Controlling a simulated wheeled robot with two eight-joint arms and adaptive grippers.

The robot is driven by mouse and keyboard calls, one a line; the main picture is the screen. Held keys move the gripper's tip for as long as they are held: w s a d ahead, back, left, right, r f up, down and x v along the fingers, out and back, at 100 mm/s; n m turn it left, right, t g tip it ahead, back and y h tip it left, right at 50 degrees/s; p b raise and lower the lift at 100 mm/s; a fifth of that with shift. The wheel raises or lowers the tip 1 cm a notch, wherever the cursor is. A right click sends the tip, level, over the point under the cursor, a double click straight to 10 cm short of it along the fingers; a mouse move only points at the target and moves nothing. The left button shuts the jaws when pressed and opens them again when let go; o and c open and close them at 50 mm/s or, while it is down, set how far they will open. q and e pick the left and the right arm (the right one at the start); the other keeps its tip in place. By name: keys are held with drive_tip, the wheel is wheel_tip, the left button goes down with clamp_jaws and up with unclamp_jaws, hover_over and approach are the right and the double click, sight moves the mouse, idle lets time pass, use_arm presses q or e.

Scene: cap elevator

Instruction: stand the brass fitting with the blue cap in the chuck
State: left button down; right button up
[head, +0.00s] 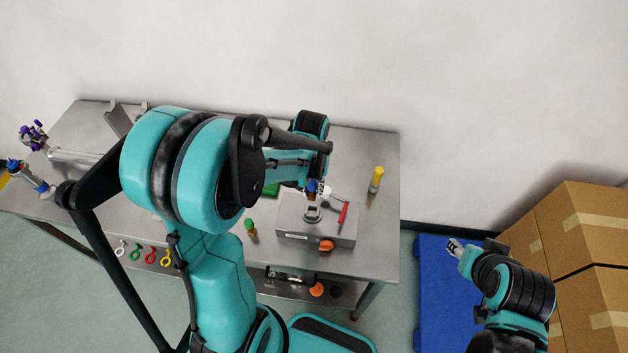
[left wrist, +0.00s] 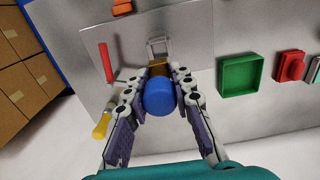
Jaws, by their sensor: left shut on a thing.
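The brass fitting (left wrist: 158,68) with the blue cap (left wrist: 160,98) is between the fingers of my left gripper (left wrist: 158,90), which is shut on it. In the head view the blue cap (head: 311,185) shows above the chuck (head: 312,214) on the grey box. In the left wrist view the chuck (left wrist: 158,46) shows just beyond the fitting's brass end. I cannot tell whether the fitting touches the chuck. My right gripper (head: 454,248) is away to the right, above the blue mat, and its opening is too small to judge.
The grey box (head: 290,233) carries a red-handled lever (head: 343,213) and an orange knob (head: 326,245). A green tray (left wrist: 240,75) lies beside the box. Cartons (head: 575,230) stand at right.

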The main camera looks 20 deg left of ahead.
use_arm(q)
drive_tip(key=shift+w+f, duration=0.1)
wheel_tip(320, 180, down, 7)
drive_tip(key=b, duration=0.6)
drive_tip(key=shift+b, duration=0.35)
drive_tip(key=shift+r, duration=0.2)
drive_tip(key=shift+b, duration=0.3)
idle(1.1)
drive_tip(key=shift+f+b, duration=1.1)
drive_tip(key=shift+f, duration=0.05)
idle(0.6)
drive_tip(key=c, duration=1.2)
unclamp_jaws()
